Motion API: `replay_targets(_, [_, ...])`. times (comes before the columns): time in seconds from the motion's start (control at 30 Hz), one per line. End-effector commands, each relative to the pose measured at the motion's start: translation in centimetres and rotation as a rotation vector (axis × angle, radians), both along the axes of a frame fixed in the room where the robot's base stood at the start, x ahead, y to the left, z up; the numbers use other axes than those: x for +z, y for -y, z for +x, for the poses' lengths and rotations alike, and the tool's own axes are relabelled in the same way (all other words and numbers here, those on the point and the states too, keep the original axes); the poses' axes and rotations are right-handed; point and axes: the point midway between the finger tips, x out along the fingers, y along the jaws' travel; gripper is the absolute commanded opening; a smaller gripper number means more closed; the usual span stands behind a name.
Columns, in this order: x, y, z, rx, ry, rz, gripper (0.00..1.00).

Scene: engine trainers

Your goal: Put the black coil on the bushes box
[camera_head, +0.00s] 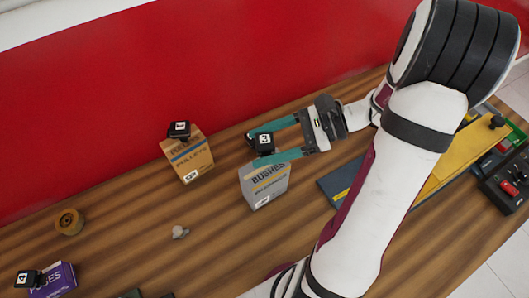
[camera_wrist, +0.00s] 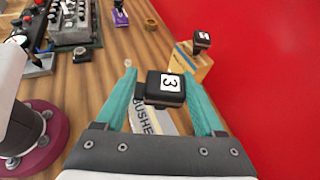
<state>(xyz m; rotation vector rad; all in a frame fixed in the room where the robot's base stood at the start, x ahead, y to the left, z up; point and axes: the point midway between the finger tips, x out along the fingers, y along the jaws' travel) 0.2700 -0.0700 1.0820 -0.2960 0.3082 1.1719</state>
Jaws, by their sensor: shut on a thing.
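The black coil (camera_head: 264,141) has a white label with the number 3. It is between the green fingers of my gripper (camera_head: 268,143), which is shut on it. The bushes box (camera_head: 266,187) is grey with an orange stripe and stands upright on the wooden table. In the head view the coil is at the box's top; whether it touches the box cannot be told. In the wrist view the coil (camera_wrist: 166,87) is between the fingertips, and the box (camera_wrist: 150,120) shows below it, partly hidden by coil and gripper.
A pulleys box (camera_head: 188,158) with another black coil (camera_head: 179,130) on top stands to the left, near the red wall. A purple fuses box (camera_head: 55,280) with a coil, a brown ring (camera_head: 69,221) and a small grey part (camera_head: 180,232) are further left. Bare table lies between them.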

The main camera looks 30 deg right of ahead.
Motion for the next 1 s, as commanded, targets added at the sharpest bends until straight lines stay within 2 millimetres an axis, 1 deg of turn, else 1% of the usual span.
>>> replay_targets(0.1, [-2.5, -0.1, 0.1, -0.001, -0.004, 0.005, 0.05])
replay_targets(0.2, [-3.6, -0.1, 0.0, 0.0, -0.002, 0.002, 0.05])
replay_targets(0.5, [-3.9, -0.1, 0.0, 0.0, 0.0, 0.001, 0.05])
replay_targets(0.53, [-3.9, -0.1, 0.0, 0.0, 0.0, 0.001, 0.72])
replay_targets(0.6, [-3.9, -0.1, 0.0, 0.0, 0.0, 0.0, 0.85])
replay_targets(0.7, [-3.9, -0.1, 0.0, 0.0, 0.0, 0.0, 1.0])
replay_targets(0.93, [-3.7, -0.1, 0.0, 0.0, 0.001, 0.0, 1.0])
replay_targets(1.0, [-3.4, 0.7, -0.2, -0.001, 0.002, -0.002, 1.0])
